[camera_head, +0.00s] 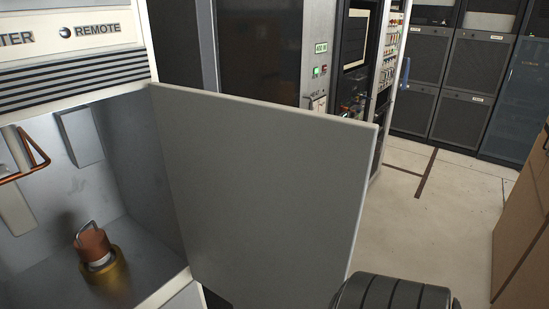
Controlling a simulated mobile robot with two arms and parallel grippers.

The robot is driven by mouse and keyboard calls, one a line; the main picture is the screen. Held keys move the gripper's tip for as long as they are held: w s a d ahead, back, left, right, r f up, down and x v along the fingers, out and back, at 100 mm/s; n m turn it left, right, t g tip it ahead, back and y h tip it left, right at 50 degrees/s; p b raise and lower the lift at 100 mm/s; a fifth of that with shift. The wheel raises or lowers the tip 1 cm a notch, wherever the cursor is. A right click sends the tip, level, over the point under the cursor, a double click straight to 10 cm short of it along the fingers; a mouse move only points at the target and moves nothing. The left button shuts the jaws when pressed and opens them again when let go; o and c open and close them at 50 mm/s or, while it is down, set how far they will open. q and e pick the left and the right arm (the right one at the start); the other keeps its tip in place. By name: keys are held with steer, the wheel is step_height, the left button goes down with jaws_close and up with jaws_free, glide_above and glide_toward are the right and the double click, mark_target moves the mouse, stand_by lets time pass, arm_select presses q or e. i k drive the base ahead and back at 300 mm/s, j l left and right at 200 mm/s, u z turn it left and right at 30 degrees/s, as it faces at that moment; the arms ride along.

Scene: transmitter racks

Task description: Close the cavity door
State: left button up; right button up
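The cavity door (265,200) is a flat grey panel, hinged at the right edge of the cavity (150,165). It stands wide open, swung out to the right. The cavity interior shows on the left, with a copper-coloured cylinder on a brass base (98,262), a bent copper tube (35,150) and a grey box (80,136) on its wall. Neither of my grippers can be made out. A dark ribbed rounded part, seemingly of my arm, shows at the bottom, beside the door's lower right corner; I cannot tell whether it touches the door.
A louvred panel marked REMOTE (75,75) is above the cavity. Transmitter racks with controls (355,95) stand behind the door, dark cabinets (450,75) at the back. Pale floor (425,225) is clear to the right of the door. A brown box-like object (525,230) stands at the right edge.

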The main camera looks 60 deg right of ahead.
mark_target(269, 198)
steer(key=l+u, duration=0.1)
steer(key=l, duration=0.5)
steer(key=k+l, duration=0.1)
steer(key=l, duration=0.5)
steer(key=l+u, duration=0.15)
steer(key=l, duration=0.45)
steer(key=k+l+u, duration=0.1)
steer(key=l, duration=0.45)
steer(key=k+l, duration=0.1)
steer(key=k, duration=0.35)
